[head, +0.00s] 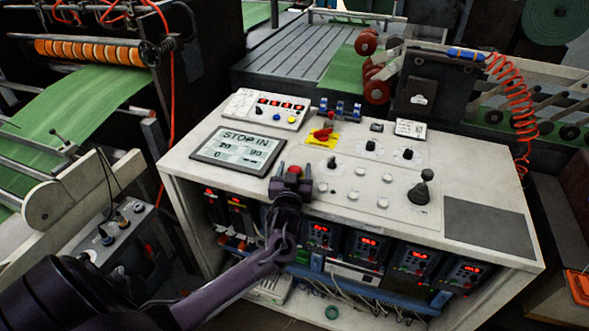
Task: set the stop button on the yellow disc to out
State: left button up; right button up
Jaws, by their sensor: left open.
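A red mushroom-shaped button (295,170) stands at the front edge of the white console top (345,205). My left gripper (291,181) is at this button, its dark fingers open, one on each side of the red cap. I cannot tell whether the fingers touch it. A yellow disc under the button cannot be made out; the gripper covers that spot. My right gripper is not in view.
A red rotary handle (322,134) sits on a square yellow plate behind the button. Black knobs, several white buttons and a joystick (420,190) stand to the right. A small switch box (265,109) is at the back left. A dark flat pad (488,229) is at the right.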

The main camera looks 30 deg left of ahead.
pick_arm(q)
grip_shut()
jog(key=shift+r+p, duration=0.4)
jog(key=shift+r, duration=0.25)
jog(key=shift+w+f, duration=0.1)
grip_release()
jog(key=shift+s+d+f, duration=0.15)
jog(key=shift+s, duration=0.2)
jog(key=b+v, duration=0.2)
jog(key=v, duration=0.5)
jog(key=shift+s+d, duration=0.1)
